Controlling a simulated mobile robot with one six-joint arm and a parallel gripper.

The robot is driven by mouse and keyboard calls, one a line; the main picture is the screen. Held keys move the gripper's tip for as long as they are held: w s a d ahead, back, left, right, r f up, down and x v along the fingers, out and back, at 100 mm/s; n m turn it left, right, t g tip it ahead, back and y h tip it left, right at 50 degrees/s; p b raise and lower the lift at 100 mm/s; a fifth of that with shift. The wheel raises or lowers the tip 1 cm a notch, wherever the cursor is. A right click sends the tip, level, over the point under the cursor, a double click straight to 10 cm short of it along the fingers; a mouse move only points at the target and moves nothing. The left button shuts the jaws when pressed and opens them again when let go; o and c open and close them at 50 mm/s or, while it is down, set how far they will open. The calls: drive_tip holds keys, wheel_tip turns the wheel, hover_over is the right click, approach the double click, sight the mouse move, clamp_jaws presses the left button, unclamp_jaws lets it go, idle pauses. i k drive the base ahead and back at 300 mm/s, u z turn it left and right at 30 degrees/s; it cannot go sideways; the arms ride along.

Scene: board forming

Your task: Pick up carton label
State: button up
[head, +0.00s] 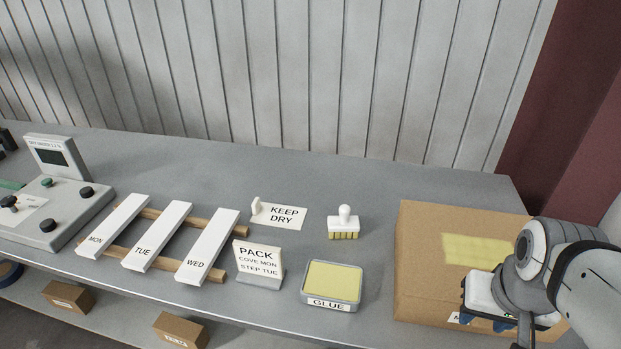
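The carton label (285,216) is a white card reading KEEP DRY. It lies on the grey bench behind the PACK sign, with a small white upright knob at its left end. A brown carton (418,263) stands at the right of the bench, with a pale yellow patch (475,252) on its top. My gripper (487,322) is over the carton's front right part, well to the right of the label and apart from it. Dark blue finger parts show below its white body, but their tips are partly hidden, so its opening cannot be told.
A white stamp-like applicator (344,222) with a yellow underside stands between label and carton. A GLUE tray (333,281) and PACK sign (259,262) are near the front edge. MON, TUE and WED boards (160,236) lie on wooden rails. A control console (50,206) is far left.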

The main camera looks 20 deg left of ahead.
sight(264, 213)
drive_tip(key=u, duration=0.1)
drive_tip(key=k, duration=0.25)
drive_tip(key=z, duration=2.5)
drive_tip(key=k, duration=2.25)
drive_tip(key=u, duration=2.15)
drive_tip(key=i, duration=0.95)
